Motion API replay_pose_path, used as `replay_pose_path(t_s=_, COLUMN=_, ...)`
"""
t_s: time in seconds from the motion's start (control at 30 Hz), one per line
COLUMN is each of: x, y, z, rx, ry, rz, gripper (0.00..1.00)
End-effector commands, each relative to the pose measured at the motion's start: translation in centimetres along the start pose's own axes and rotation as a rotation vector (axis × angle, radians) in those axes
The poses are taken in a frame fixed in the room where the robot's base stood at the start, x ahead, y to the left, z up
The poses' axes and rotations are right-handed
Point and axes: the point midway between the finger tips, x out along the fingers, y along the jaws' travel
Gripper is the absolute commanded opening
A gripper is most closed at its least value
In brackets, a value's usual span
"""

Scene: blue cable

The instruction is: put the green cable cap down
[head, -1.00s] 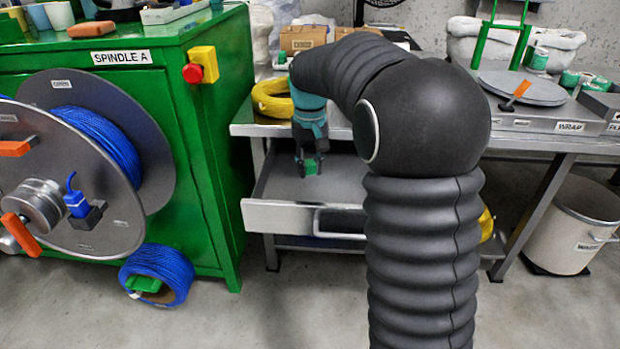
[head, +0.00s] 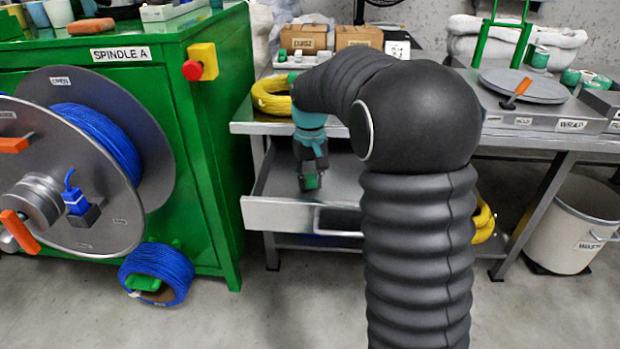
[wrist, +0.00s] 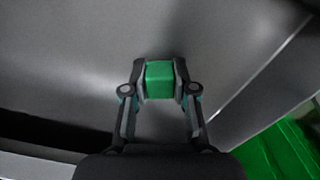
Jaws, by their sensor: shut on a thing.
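The green cable cap (wrist: 159,80) is a small green block between the two fingers of my gripper (wrist: 160,88) in the wrist view. My gripper is shut on it, a finger pressed to each side. In the head view my gripper (head: 309,180) points down into the open grey drawer (head: 345,180) under the bench, and the cap (head: 311,181) shows between its fingertips. The drawer floor fills most of the wrist view behind the cap. I cannot tell whether the cap touches the floor.
The green spindle cabinet (head: 215,130) with the blue cable reel (head: 105,135) stands left of the drawer. A yellow cable coil (head: 270,97) lies on the bench above it. The drawer's front wall (head: 280,214) is near my gripper. The drawer floor around the cap looks bare.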

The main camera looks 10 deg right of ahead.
Motion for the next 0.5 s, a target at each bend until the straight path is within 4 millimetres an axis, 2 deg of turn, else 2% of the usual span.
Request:
replay_pose_path(t_s=0.17, x=0.20, y=0.00, z=-0.01, rx=0.000, ry=0.000, rz=0.000, gripper=0.00)
replay_pose_path(t_s=0.2, x=0.21, y=0.00, z=-0.01, rx=0.000, ry=0.000, rz=0.000, gripper=0.37)
replay_pose_path(t_s=0.27, x=0.20, y=0.00, z=-0.01, rx=0.000, ry=0.000, rz=0.000, gripper=0.52)
replay_pose_path(t_s=0.5, x=0.19, y=0.00, z=0.00, rx=0.000, ry=0.000, rz=0.000, gripper=0.52)
